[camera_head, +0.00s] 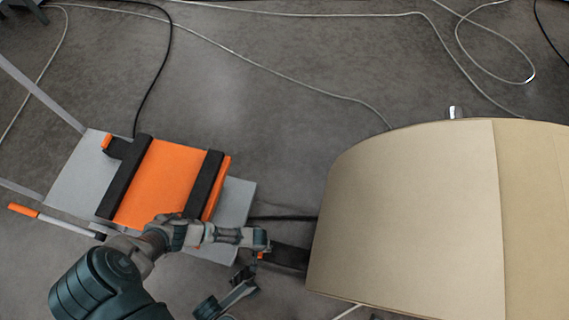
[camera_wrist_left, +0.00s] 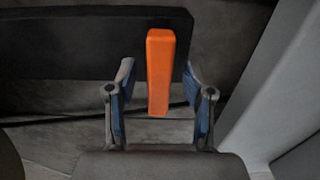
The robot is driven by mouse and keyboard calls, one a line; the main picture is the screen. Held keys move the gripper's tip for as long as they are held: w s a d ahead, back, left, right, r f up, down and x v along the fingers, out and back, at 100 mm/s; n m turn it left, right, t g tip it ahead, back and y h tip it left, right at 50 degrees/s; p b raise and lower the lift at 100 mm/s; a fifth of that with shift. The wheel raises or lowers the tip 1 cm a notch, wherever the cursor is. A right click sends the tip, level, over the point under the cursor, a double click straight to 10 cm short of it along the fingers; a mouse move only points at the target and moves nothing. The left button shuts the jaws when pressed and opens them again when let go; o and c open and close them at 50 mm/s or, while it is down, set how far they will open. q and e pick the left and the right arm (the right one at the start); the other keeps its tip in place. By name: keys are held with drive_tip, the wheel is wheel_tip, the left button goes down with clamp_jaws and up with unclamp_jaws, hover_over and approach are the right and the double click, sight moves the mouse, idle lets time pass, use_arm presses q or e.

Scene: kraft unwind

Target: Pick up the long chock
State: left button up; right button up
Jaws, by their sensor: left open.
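The long chock (camera_head: 287,257) is a dark bar on the floor, against the lower left side of the kraft roll, and part of it is hidden by my arm. Its orange handle (camera_head: 262,256) shows as a small patch at the tip of my left arm. In the left wrist view the black bar (camera_wrist_left: 80,50) lies across the top and the orange handle (camera_wrist_left: 159,85) points toward me. My left gripper (camera_wrist_left: 160,72) is open, with one blue-padded finger on each side of the handle. Gaps show on both sides.
The large kraft roll (camera_head: 410,215) fills the right. A grey cart (camera_head: 78,178) with an orange, black-banded load (camera_head: 160,182) stands left. A white-and-orange rod (camera_head: 55,220) lies beside it. Cables cross the floor (camera_head: 255,90), which is otherwise open at the top.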

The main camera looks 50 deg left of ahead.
use_arm(q)
drive_tip(key=shift+w+f, duration=0.15)
clamp_jaws()
idle(0.4)
